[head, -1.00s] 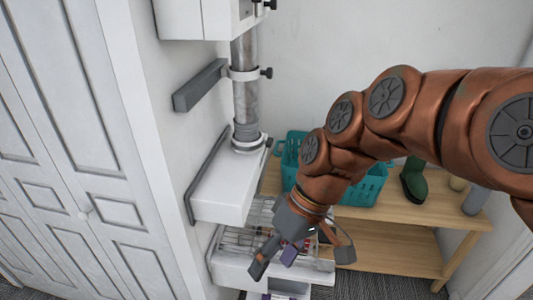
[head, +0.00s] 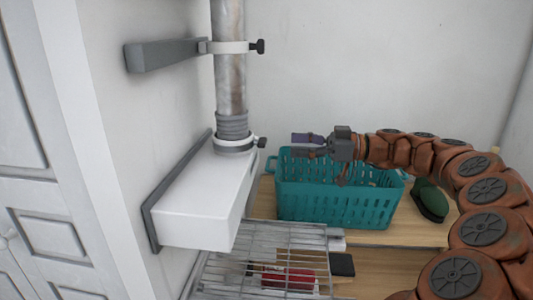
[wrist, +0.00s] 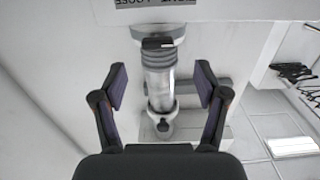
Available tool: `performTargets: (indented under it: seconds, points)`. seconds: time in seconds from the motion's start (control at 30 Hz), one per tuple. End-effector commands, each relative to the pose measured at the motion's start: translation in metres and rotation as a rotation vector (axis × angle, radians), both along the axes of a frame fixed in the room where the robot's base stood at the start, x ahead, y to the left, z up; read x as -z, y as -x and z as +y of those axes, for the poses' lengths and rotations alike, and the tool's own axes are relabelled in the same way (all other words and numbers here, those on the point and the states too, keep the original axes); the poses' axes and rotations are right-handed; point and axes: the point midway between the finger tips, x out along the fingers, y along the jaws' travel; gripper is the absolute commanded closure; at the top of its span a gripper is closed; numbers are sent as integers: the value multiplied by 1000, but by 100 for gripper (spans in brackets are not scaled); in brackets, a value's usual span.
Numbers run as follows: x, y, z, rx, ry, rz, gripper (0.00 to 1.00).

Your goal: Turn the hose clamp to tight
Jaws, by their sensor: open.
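A grey ribbed hose cuff (head: 232,124) joins a vertical metal pipe (head: 230,75) to a white wall box (head: 205,200). A light band, the hose clamp (head: 234,146), rings its base, with a black knob (head: 262,143) on its right. My gripper (head: 300,146) is open and empty, pointing left at about knob height, apart from it. The wrist view appears upside down: my open fingers (wrist: 161,84) frame the pipe (wrist: 160,90), with the black clamp knob (wrist: 158,43) above, beside the white box. A label on the box includes upside-down "LOOSE"; the rest is cut off.
A second ring (head: 230,47) with a black knob holds the pipe to a grey wall bracket (head: 165,54). A teal basket (head: 335,200) stands on a wooden shelf below my gripper. A wire rack (head: 270,255) lies lower. Space between gripper and knob is clear.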

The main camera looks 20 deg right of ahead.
Motion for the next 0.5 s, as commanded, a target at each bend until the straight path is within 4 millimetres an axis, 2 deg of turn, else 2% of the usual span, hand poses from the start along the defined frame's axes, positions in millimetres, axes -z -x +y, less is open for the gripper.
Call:
performTargets:
  seconds: [0.17,0.5]
  points:
    - [0,-6,7,6,-2,-15,27]
    - [1,-24,52,6,0,-11,27]
